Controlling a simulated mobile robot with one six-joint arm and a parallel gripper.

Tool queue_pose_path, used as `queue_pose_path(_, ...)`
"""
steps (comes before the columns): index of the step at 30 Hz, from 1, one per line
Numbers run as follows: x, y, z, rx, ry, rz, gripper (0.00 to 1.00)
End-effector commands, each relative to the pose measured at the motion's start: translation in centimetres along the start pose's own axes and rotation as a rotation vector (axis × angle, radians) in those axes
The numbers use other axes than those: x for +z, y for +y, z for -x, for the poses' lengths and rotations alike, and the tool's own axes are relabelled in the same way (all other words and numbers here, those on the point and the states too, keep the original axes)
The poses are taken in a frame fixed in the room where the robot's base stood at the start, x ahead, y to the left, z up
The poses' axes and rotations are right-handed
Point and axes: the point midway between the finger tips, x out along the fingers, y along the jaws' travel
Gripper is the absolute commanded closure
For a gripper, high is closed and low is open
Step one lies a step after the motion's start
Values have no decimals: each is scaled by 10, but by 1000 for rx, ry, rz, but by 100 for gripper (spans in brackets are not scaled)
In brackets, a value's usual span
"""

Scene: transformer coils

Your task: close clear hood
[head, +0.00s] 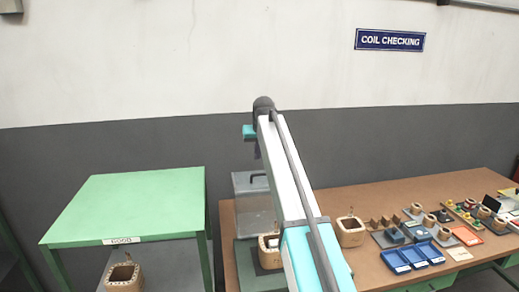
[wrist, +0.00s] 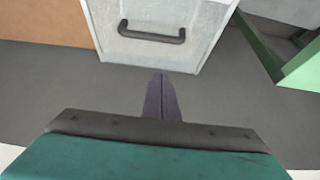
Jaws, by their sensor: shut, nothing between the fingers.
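The clear hood (head: 246,205) is a greyish see-through panel with a dark handle. In the head view it stands upright above the back of a dark green base (head: 247,268), looking raised, and my arm hides its right part. In the wrist view the hood (wrist: 195,55) fills the top middle, with its black bar handle (wrist: 152,33) across it. My gripper (wrist: 161,78) is shut and empty, its fingertips just below the hood's edge in the picture and apart from the handle. In the head view my gripper (head: 257,154) hangs above the hood; contact cannot be told.
A wooden coil (head: 268,250) sits at the green base, partly hidden by my arm. Another coil (head: 350,231), blue trays (head: 412,256) and small parts crowd the brown bench (head: 375,275) to the right. A green table (head: 130,203) stands left, with a coil (head: 124,277) below.

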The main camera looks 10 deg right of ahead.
Motion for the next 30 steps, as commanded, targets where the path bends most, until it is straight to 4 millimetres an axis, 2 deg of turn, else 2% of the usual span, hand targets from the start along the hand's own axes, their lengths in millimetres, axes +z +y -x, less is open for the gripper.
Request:
queue_pose_path(16, -1, 1, -63, 1, -2, -1, 100)
queue_pose_path(30, 32, 2, -52, 1, 0, -2, 100)
